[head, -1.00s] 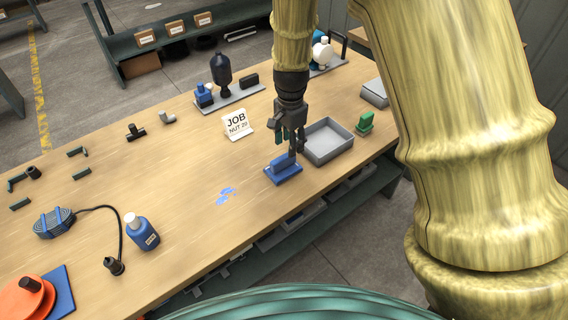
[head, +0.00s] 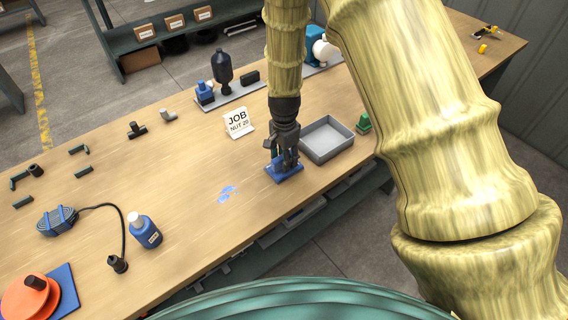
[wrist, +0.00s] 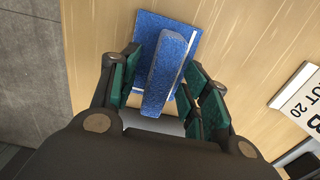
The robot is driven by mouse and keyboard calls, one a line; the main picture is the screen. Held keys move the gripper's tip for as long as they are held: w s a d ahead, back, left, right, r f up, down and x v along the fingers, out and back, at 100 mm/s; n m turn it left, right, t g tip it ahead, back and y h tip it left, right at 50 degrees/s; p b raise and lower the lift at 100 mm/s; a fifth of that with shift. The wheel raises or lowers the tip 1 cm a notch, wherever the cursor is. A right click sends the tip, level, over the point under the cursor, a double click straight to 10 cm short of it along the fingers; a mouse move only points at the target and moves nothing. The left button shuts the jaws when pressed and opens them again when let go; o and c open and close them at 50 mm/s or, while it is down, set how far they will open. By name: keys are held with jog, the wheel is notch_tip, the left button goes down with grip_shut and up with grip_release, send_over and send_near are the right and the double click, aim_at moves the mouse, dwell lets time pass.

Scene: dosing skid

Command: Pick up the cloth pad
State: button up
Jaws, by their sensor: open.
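The cloth pad (head: 287,175) is blue, with a raised narrow ridge over a flat sheet, and lies on the wooden bench near its front edge. In the wrist view the ridge of the pad (wrist: 165,72) runs between the fingers, with the flat blue sheet (wrist: 152,22) beyond. My gripper (head: 284,160) points down over the pad and hides part of it in the head view. In the wrist view my gripper (wrist: 163,88) is open, one green-padded finger on each side of the ridge. Whether the fingers touch the pad cannot be told.
A grey tray (head: 345,151) stands just right of the pad, with a green block (head: 363,125) beyond. A JOB sign (head: 238,122) stands behind. Blue wet-looking spots (head: 228,194) lie left of the pad. A blue bottle (head: 147,233) stands farther left.

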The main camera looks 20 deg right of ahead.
grip_shut()
jog(key=shift+r, duration=0.1)
dwell(0.3)
jog(key=shift+r+p, duration=0.65)
jog(key=shift+p, duration=0.05)
notch_tip(320, 180, up, 3)
jog(key=shift+s+a+f+p, duration=0.1)
jog(key=shift+a+f+p, duration=0.1)
jog(key=shift+p, duration=1.05)
jog(key=s+a+p, duration=0.4)
jog(key=s+a, duration=0.6)
jog(key=a, duration=0.1)
jog(key=shift+s+a+r, duration=0.2)
jog(key=shift+s+r, duration=0.05)
jog(key=shift+r, duration=0.15)
